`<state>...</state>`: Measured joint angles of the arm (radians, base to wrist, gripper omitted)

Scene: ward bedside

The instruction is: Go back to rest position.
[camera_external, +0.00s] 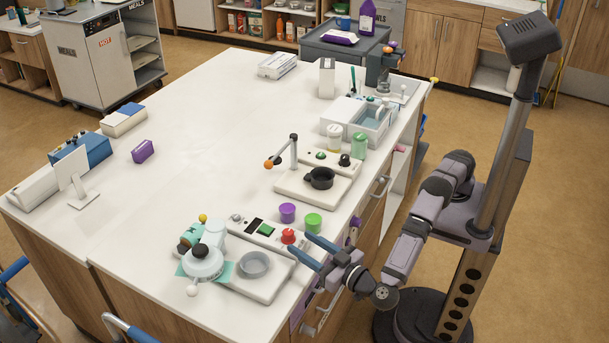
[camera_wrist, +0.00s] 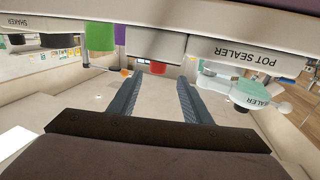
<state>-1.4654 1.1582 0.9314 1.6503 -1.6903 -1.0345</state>
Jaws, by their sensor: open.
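My gripper (camera_external: 300,243) is open and empty at the worktop's front edge, with its two blue-grey fingers pointing left toward the red knob (camera_external: 288,236). In the wrist view the fingers (camera_wrist: 157,82) stand apart with nothing between them. My arm reaches from its column on the right, and its links are bent low beside the counter. The red knob also shows in the wrist view (camera_wrist: 158,67), beyond the fingertips. Whether a fingertip touches anything is unclear.
The pot sealer (camera_external: 262,268) is left of my gripper, with a grey dish on it. A green cup (camera_external: 313,222) and a purple cup (camera_external: 287,212) stand just behind. A black pan (camera_external: 320,178) is farther back. The worktop's middle (camera_external: 205,125) is mostly clear.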

